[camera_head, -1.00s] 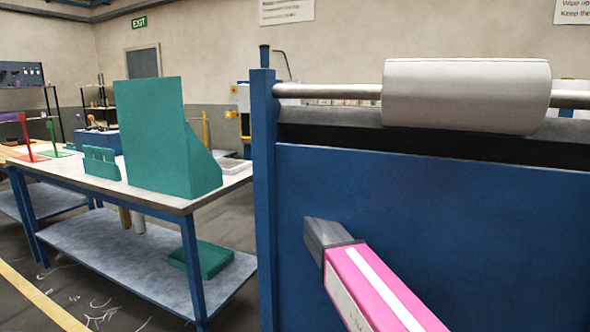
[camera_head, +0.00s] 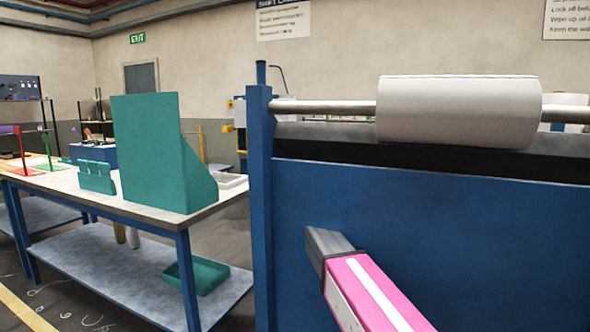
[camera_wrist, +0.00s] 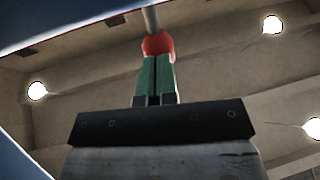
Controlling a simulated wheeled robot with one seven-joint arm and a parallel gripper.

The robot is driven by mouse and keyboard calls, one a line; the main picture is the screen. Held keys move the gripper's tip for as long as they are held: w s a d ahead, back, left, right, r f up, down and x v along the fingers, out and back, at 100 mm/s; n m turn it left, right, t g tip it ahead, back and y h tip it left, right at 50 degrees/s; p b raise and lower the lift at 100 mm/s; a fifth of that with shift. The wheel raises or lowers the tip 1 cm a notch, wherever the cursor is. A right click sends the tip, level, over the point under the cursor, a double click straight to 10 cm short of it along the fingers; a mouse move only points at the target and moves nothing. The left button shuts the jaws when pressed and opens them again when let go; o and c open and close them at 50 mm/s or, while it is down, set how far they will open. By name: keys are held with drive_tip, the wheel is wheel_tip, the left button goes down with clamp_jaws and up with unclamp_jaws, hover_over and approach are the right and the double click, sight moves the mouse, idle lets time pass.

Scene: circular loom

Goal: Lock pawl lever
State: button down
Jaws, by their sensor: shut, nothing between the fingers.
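A red knob (camera_wrist: 158,45) on a grey rod (camera_wrist: 151,18) shows at the top middle of the wrist view. It looks like the lever's handle, but I cannot be sure. My gripper (camera_wrist: 157,62) has green fingers shut together with nothing between them. Their tips point at the knob and overlap its lower edge in the picture. I cannot tell whether they touch it. The lever's pivot and the pawl are not visible. In the head view the loom shows as a blue panel (camera_head: 450,240) with a white roll (camera_head: 458,111) on a metal bar; no red knob is visible there.
A blue post (camera_head: 259,200) edges the loom on the left. Left of it stands a workbench (camera_head: 215,213) with a tall teal holder (camera_head: 150,150) and a smaller teal rack (camera_head: 97,177). A teal tray (camera_head: 197,275) lies on its lower shelf. Floor shows between bench and loom.

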drive_tip(key=shift+w+d+r+m+g, duration=0.2)
drive_tip(key=shift+w+r+g, duration=0.3)
drive_tip(key=shift+g, duration=0.15)
drive_tip(key=shift+w+d+r+m+g, duration=0.2)
drive_tip(key=shift+w+r+g, duration=0.25)
drive_tip(key=shift+g, duration=0.2)
drive_tip(key=shift+a, duration=0.1)
drive_tip(key=shift+s+f, duration=0.1)
